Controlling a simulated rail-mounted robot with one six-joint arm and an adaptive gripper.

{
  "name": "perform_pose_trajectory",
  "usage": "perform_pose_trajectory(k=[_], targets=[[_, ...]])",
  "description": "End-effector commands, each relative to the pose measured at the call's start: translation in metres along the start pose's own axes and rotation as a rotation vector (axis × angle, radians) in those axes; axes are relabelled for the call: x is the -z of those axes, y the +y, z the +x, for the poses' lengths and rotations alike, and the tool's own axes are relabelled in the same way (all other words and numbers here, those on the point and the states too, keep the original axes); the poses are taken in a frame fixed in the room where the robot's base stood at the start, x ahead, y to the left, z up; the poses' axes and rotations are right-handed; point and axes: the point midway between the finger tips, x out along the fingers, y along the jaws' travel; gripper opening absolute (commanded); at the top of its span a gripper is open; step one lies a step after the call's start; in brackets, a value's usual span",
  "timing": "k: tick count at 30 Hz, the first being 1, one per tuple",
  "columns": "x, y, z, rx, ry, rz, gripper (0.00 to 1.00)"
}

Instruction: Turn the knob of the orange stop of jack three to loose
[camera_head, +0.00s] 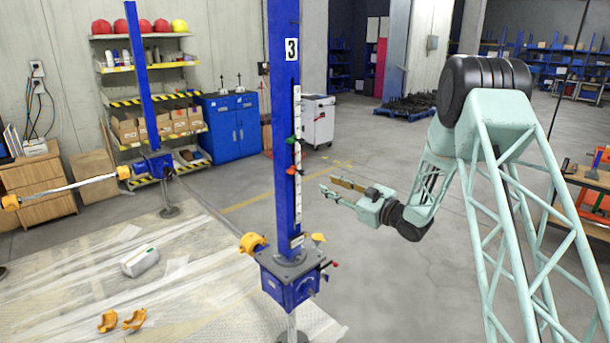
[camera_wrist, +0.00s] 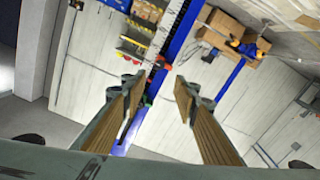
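Jack three (camera_head: 285,110) is a blue upright column with a "3" label near its top and a white scale down its right side. A green stop (camera_head: 291,140) sits on the scale, and an orange-red stop (camera_head: 292,171) sits below it. My gripper (camera_head: 326,186) is open and empty, a little right of the orange stop and apart from it in the head view. In the wrist view, my gripper (camera_wrist: 162,82) has its wooden-faced fingers spread, with the blue column behind. A small red-orange part (camera_wrist: 167,67) shows between the fingertips. The knob's setting is too small to tell.
The blue gearbox (camera_head: 290,280) of jack three has an orange part on its left and a red-tipped lever on its right. Another blue jack (camera_head: 140,80) stands at the back left. Orange pieces (camera_head: 122,320) lie on the floor sheet. Floor right of the column is clear.

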Motion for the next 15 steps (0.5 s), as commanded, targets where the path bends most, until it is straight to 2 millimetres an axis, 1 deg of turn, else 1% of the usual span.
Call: perform_pose_trajectory(k=[10,15], targets=[[0.0002,0.0002,0.0006,0.0,0.0,0.0,0.28],[0.0003,0.0002,0.0057,0.0,0.0,0.0,0.28]])
